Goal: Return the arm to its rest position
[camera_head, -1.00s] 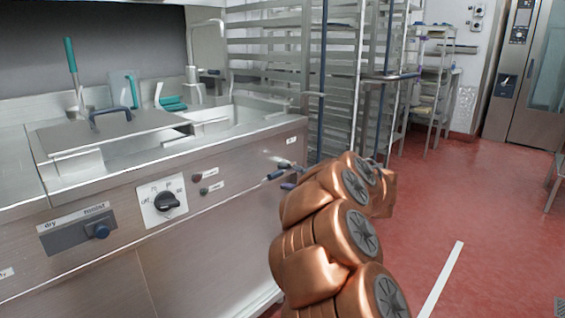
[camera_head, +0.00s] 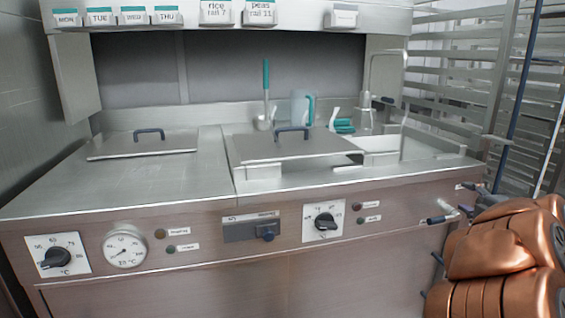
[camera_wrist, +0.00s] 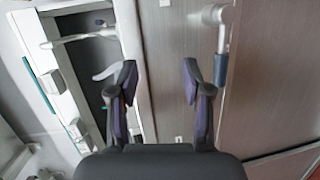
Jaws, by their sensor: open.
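My copper-coloured arm (camera_head: 495,262) shows folded at the right edge of the head view, in front of the right end of the kettle unit. My gripper shows in the wrist view (camera_wrist: 158,80), with its two dark fingers spread apart and nothing between them. Beyond the fingers in that view is the steel front of the unit (camera_wrist: 180,30). In the head view the gripper itself is mostly hidden behind the arm; only small dark parts show near the unit's corner.
The steel kettle unit (camera_head: 150,230) fills the front, with a left lid (camera_head: 140,147), a right lid (camera_head: 290,146), knobs and a gauge (camera_head: 125,250). A tap handle (camera_head: 440,218) sticks out close to my arm. Wire racks (camera_head: 455,90) stand behind at the right.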

